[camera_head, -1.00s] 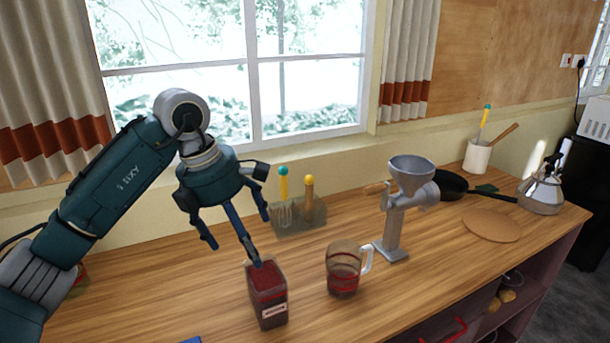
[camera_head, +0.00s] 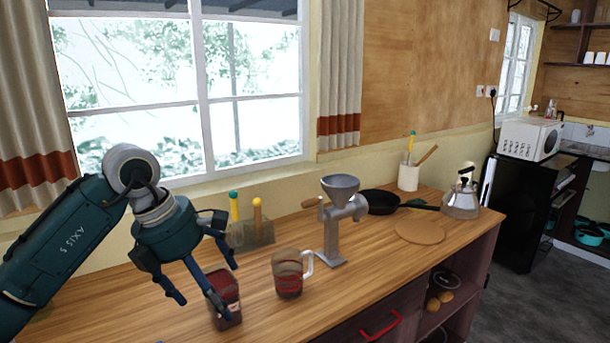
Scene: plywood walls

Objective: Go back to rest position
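My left gripper (camera_head: 196,297) comes in from the left, above the wooden counter. Its fingers are spread apart and point down, with nothing visible between them. One finger overlaps the dark red container (camera_head: 229,287) in the picture; I cannot tell whether it touches it. A glass mug (camera_head: 289,275) with dark red contents stands to the right of the container. A silver hand grinder (camera_head: 336,225) stands behind and right of the mug. My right gripper is not in view.
The wooden counter (camera_head: 375,262) holds a utensil block (camera_head: 252,234), a black pan (camera_head: 382,202), a round board (camera_head: 420,231), a white utensil pot (camera_head: 408,177) and a kettle (camera_head: 461,197). A black fridge (camera_head: 521,209) with a white microwave (camera_head: 530,139) stands right. Grey floor (camera_head: 535,305) is clear.

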